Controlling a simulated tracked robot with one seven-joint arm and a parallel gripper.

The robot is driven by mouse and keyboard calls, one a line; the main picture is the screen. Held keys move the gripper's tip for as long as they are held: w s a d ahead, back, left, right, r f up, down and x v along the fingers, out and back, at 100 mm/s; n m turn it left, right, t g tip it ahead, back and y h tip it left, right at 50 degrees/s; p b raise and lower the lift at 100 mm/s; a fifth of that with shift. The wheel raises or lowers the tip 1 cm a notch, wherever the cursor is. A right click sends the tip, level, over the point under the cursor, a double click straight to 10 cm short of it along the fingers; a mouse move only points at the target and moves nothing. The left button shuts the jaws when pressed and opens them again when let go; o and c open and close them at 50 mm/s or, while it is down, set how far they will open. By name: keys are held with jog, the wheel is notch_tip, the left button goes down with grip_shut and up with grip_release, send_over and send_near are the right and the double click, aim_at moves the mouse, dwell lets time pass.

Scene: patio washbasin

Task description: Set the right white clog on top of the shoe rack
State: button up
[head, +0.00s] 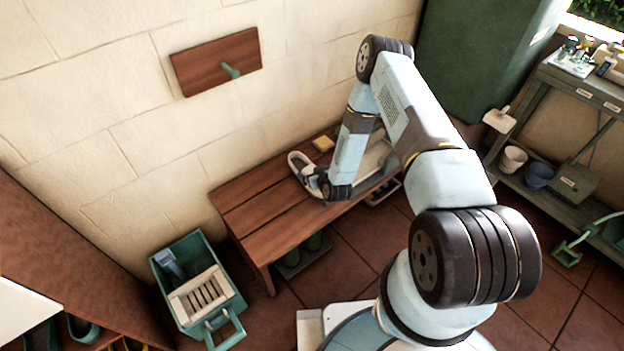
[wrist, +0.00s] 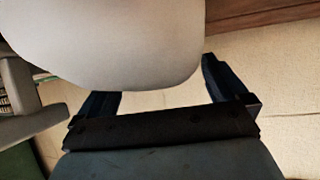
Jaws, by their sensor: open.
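A white clog (head: 298,163) with a dark opening lies on the slatted wooden bench (head: 255,214), near the wall. My gripper (head: 328,190) is low over the bench, just right of the clog; the arm hides part of this area. In the wrist view my gripper (wrist: 160,92) is open, and a large pale rounded surface (wrist: 110,45), apparently a clog, fills the space over and between the fingers. I cannot tell whether they touch. A brown wooden unit (head: 50,265) at the lower left has footwear under its top and may be the shoe rack.
A green crate (head: 238,305) with a slatted pale item stands on the floor left of the bench. A yellow block (head: 323,143) lies at the bench's back. Boots (head: 312,242) stand underneath. A grey shelf (head: 575,95) is at right. The bench's left part is clear.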

jog(key=shift+w+a+f, duration=0.1)
jog(key=shift+w+f, duration=0.05)
jog(key=shift+w, duration=0.15)
jog(key=c, duration=1)
jog(key=shift+r, duration=0.65)
jog(key=c, duration=0.3)
jog(key=s+r, duration=0.1)
jog(key=r, duration=0.1)
jog(key=s+r, duration=0.2)
jog(key=r, duration=0.1)
jog(key=s+d+r, duration=0.1)
jog(key=r, duration=0.1)
jog(key=shift+s+r, duration=0.35)
jog(key=shift+s, duration=0.05)
jog(key=s+a+f+v, duration=0.1)
jog(key=v, duration=0.9)
jog(key=w+d+r+m+h, duration=0.1)
jog(key=w+d+r, duration=0.2)
jog(key=d+r, duration=0.1)
jog(key=w+d+r+m+h, duration=0.2)
jog(key=w+d+r, duration=0.1)
jog(key=d+r, duration=0.2)
jog(key=w+d+r+m+t+h, duration=0.1)
jog(key=w+d+r, duration=0.2)
jog(key=d+r, duration=0.1)
jog(key=shift+d+r+m+h, duration=0.3)
jog(key=shift+d+h, duration=0.1)
jog(key=shift+d, duration=0.1)
